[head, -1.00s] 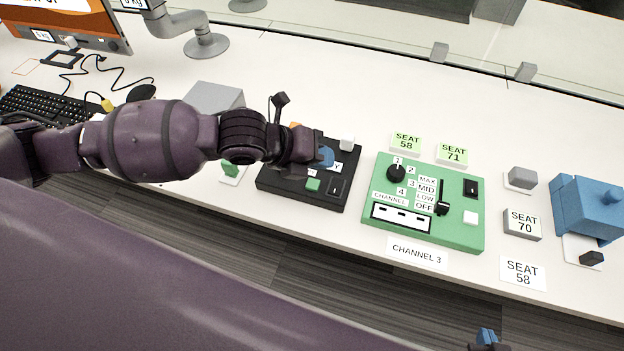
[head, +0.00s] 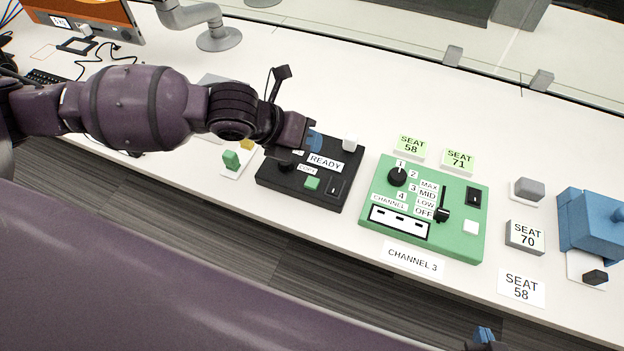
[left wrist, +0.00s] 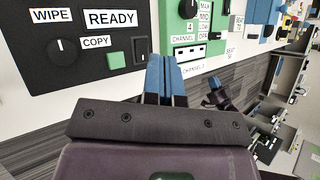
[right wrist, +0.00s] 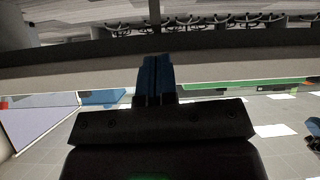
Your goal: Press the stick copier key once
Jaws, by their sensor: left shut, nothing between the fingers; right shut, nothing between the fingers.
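The stick copier is a black box (head: 264,178) on the bench, just left of a green box in the head view. Its green square key (head: 312,183) sits at the front beside the COPY label and also shows in the left wrist view (left wrist: 117,60). A READY label (head: 325,162) and a dark knob (left wrist: 62,47) are on its top; a WIPE label shows in the left wrist view. My left gripper (head: 315,140), blue-tipped and shut, is over the copier's back part, apart from the key. My right gripper (head: 485,335) is shut and empty, low at the front.
The green box (head: 470,250) carries a channel knob (head: 398,177) and a slider (head: 442,214). Left of the copier is a white plate with a green block (head: 232,160). SEAT cards and a blue device (head: 590,225) stand at the right. The bench's front edge is close to the copier.

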